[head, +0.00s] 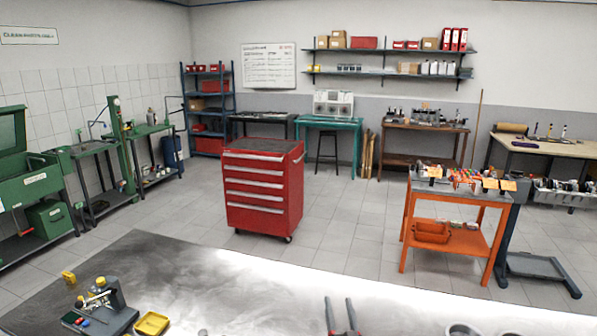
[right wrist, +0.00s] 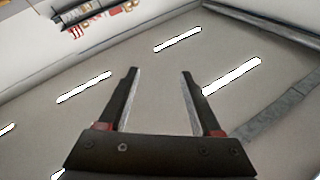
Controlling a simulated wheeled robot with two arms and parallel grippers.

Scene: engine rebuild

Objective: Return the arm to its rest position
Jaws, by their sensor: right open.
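My right gripper (head: 342,315) shows at the bottom middle of the head view, over the grey metal tabletop (head: 200,270). Its two dark fingers point up and away and stand apart. In the right wrist view the same gripper (right wrist: 158,85) has its jaws spread with nothing between them. Behind them is a grey surface with bright white strips that look like ceiling lamps. The rest of my right arm is hidden below the frame. My left gripper is not in view.
On the tabletop's left are a dark fixture with yellow knobs (head: 105,303) and a yellow tray (head: 151,324). A partly cut-off round metal part (head: 462,329) is at the bottom right. Beyond stand a red tool cabinet (head: 262,190) and an orange cart (head: 455,205). Bare tabletop surrounds my gripper.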

